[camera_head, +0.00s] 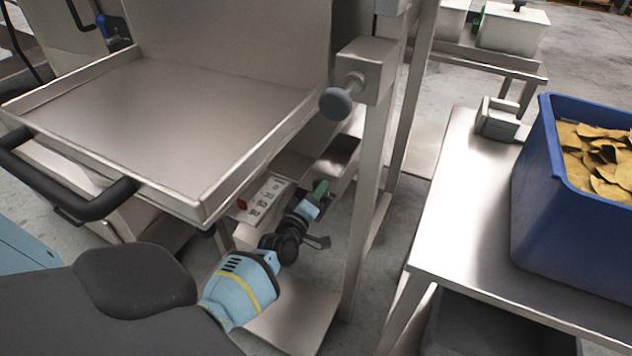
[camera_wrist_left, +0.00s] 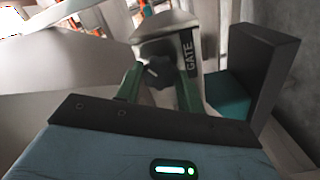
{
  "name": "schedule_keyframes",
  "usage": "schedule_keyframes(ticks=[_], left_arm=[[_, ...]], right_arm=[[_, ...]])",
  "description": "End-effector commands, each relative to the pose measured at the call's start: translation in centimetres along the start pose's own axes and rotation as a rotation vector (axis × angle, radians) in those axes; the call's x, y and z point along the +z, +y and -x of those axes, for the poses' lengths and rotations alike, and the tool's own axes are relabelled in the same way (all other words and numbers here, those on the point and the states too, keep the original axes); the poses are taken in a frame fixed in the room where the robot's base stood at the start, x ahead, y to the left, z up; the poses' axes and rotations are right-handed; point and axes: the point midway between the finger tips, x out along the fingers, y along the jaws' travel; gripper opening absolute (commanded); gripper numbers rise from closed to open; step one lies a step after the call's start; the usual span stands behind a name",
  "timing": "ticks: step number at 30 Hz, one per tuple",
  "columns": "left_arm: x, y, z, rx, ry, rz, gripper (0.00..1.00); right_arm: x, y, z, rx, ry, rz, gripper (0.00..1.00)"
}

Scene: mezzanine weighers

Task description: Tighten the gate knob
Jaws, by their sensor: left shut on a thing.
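The gate knob (camera_wrist_left: 155,70) is a dark lobed knob on a metal housing marked GATE (camera_wrist_left: 188,52), in the left wrist view. My left gripper (camera_wrist_left: 158,88) has its two green fingers on either side of the knob and is shut on it. In the head view my left gripper (camera_head: 320,188) reaches in low, beneath the big steel tray and beside the upright post. The knob itself cannot be made out there. My right gripper is not in view.
A steel tray (camera_head: 150,120) with a black handle (camera_head: 75,190) overhangs on the left. A post (camera_head: 370,170) with a round grey knob (camera_head: 336,104) stands right of my left gripper. On the right, a steel table (camera_head: 465,220) carries a blue crate (camera_head: 560,230).

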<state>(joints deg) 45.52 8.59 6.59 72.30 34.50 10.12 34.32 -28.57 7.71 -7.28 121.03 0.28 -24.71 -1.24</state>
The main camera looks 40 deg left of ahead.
Motion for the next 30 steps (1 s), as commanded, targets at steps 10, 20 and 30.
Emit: schedule_keyframes(ticks=[10,20,30], left_arm=[[-0.07,-0.06,0.01,-0.001,0.001,-0.097,0.15],[-0.06,-0.09,0.01,-0.001,0.001,-0.107,0.15],[-0.05,-0.06,0.01,-0.001,0.001,-0.106,0.6]], right_arm=[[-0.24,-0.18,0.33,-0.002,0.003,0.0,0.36],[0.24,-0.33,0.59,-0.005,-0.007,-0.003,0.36],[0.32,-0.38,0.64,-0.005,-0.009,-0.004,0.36]])
